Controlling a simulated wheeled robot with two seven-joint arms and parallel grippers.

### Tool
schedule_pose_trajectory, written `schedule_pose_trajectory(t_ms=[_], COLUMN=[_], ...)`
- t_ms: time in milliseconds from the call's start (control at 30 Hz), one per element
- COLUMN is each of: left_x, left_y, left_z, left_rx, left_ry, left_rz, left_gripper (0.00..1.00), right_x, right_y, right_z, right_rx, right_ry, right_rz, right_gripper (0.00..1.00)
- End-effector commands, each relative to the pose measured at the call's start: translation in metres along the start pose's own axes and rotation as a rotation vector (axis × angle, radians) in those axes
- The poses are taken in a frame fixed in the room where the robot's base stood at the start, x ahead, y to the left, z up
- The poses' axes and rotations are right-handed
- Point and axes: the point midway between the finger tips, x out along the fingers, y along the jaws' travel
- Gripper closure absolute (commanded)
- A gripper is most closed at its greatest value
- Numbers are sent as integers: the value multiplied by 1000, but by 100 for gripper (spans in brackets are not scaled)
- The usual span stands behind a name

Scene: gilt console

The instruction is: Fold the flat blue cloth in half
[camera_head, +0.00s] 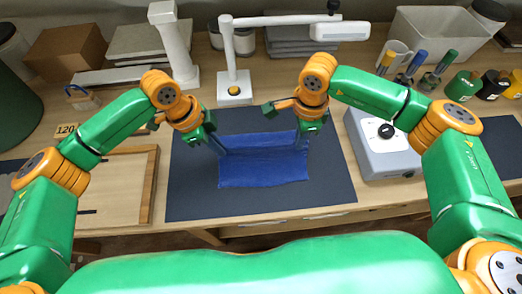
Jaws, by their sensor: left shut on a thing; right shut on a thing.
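The blue cloth (264,168) is on a dark mat (330,191) at the middle of the table. Its near part lies toward the mat's front. Its far corners are raised toward my two grippers, with a sagging stretch between them. My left gripper (218,148) is shut on the cloth's far left corner. My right gripper (303,134) is shut on the cloth's far right corner. The fingertips are partly hidden by the grippers' own bodies, and the exact grip on the cloth is hard to see.
A white desk lamp (234,88) stands just behind the mat, its arm reaching right. A grey device (383,150) with a black knob is right of the mat. A wooden frame (120,190) lies left. Marker pens, small pots and a pale bin (445,35) stand at the back right.

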Motion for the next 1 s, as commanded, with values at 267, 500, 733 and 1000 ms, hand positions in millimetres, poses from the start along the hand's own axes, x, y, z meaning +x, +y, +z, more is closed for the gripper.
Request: schedule_pose_trajectory(t_ms=[267,500,733,1000], left_x=[-8,-63,-97,-96], left_y=[0,0,0,0], left_z=[-6,-30,-41,-41], left_rx=[5,0,0,0], left_ry=[-45,-306,-301,-300], left_rz=[0,-1,0,-1], left_gripper=[100,100,100,100], right_x=[-9,-70,-106,-105], right_y=[0,0,0,0], right_z=[0,1,1,1], right_rx=[0,0,0,0], right_ry=[0,0,0,0], right_rz=[-1,-1,-1,-1], right_gripper=[100,100,100,100])
